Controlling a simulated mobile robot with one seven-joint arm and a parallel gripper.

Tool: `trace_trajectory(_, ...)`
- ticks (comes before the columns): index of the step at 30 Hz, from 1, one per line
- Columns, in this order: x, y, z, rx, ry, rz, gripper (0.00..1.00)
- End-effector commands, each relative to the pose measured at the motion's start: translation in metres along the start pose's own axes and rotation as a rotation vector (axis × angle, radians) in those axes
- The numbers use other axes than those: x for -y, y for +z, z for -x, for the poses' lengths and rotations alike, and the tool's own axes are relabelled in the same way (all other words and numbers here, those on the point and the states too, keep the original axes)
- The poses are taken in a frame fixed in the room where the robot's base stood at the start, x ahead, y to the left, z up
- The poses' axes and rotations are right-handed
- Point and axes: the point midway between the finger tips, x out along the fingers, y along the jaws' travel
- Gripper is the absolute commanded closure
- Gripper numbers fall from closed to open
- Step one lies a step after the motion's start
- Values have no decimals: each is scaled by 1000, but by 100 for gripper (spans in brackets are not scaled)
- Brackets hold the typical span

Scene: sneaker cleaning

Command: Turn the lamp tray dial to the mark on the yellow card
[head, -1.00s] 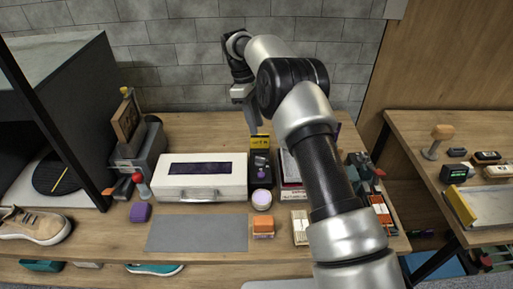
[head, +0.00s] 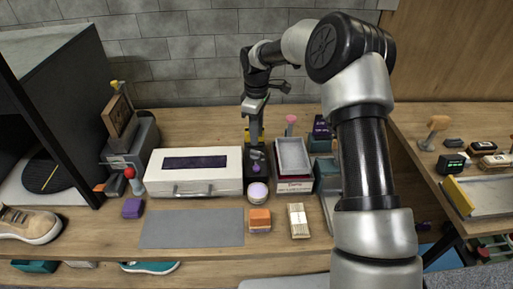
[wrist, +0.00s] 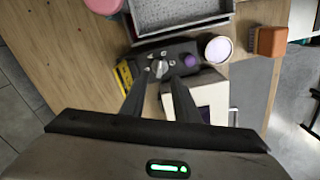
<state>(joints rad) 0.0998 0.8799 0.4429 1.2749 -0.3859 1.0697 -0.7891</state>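The lamp tray (head: 165,176) is a long white box with a dark purple window and a front handle; its pale edge also shows in the wrist view. A black control box (head: 257,171) stands at its right end. In the wrist view this box carries a grey round dial (wrist: 158,68) and a purple knob (wrist: 191,60). The yellow card (wrist: 124,75) stands at the box's back; its mark is too small to read. My gripper (wrist: 159,82) is open, pointing down over the box, its fingertips apart on either side just short of the dial. Contact cannot be told.
A grey tray (head: 293,154) on a stacked box stands close right of the control box. A round white jar (head: 258,192) sits in front, with an orange-topped block (head: 260,219) nearer. A grey mat (head: 192,228) lies front left. A pink-topped item (head: 291,122) stands behind the tray.

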Motion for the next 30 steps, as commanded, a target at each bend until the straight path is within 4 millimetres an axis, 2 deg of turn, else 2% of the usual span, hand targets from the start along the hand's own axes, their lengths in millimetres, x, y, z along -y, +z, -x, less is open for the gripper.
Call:
trace_trajectory(3, 1, 0, -27, 1, -3, 0, 72)
trace_trajectory(10, 0, 0, -60, 0, -1, 0, 72)
trace_trajectory(15, 0, 0, -70, 0, 0, 0, 72)
trace_trajectory(23, 0, 0, -71, 0, 0, 0, 72)
trace_trajectory(28, 0, 0, -71, 0, 0, 0, 99)
trace_trajectory(30, 0, 0, -70, 0, 0, 0, 100)
